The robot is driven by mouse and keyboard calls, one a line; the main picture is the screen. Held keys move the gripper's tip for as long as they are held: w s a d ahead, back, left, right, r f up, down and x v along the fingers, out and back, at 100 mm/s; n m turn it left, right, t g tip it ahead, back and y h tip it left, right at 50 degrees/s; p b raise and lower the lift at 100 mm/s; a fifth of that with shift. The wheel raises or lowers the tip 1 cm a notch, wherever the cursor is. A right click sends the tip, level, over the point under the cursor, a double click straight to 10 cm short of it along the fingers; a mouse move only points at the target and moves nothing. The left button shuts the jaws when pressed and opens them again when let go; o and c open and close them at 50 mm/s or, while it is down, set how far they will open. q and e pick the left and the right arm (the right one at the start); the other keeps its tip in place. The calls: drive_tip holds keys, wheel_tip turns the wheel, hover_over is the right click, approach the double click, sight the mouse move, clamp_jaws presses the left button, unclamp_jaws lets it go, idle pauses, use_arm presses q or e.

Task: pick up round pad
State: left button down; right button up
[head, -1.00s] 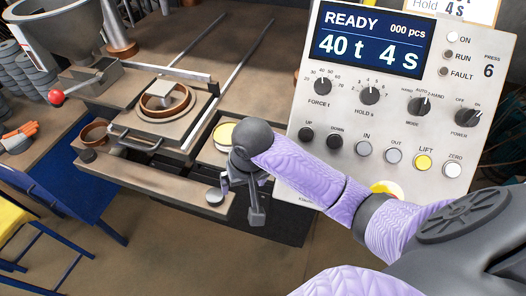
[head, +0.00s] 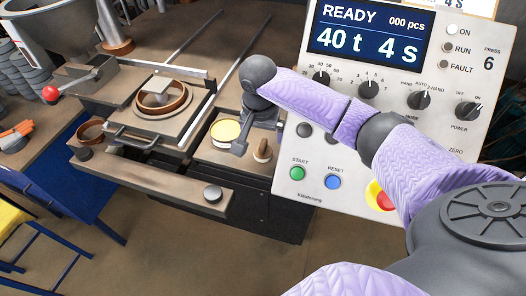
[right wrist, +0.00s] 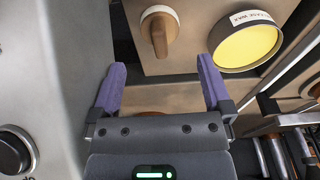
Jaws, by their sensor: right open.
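The round pad (head: 263,150) has a white rim and an upright wooden grip. It stands on the small side shelf (head: 215,155), right of the yellow wax tin (head: 225,131). In the right wrist view the pad (right wrist: 158,30) lies ahead of my fingers, a little beyond their tips, with the wax tin (right wrist: 248,46) to its right. My right gripper (head: 252,142) is open and empty, just beside and above the pad; its two purple-lined fingers (right wrist: 162,72) show apart in the wrist view. My left gripper is not in view.
The press control panel (head: 395,110) stands close on the right, partly behind my right arm. The press tray with a brown ring (head: 160,98) is to the left.

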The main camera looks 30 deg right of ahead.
sight(263, 143)
drive_tip(key=f, duration=0.3)
drive_tip(key=f+b, duration=0.1)
drive_tip(key=f, duration=0.1)
drive_tip(key=shift+w+d+f, duration=0.1)
drive_tip(key=shift+w+d, duration=0.15)
drive_tip(key=shift+d, duration=0.05)
drive_tip(key=shift+c, duration=0.4)
drive_tip(key=c, duration=1.2)
drive_tip(key=shift+o, duration=0.2)
wheel_tip(263, 143, up, 18)
drive_tip(key=p, duration=0.3)
drive_tip(key=o, duration=0.7)
drive_tip(key=c, duration=0.6)
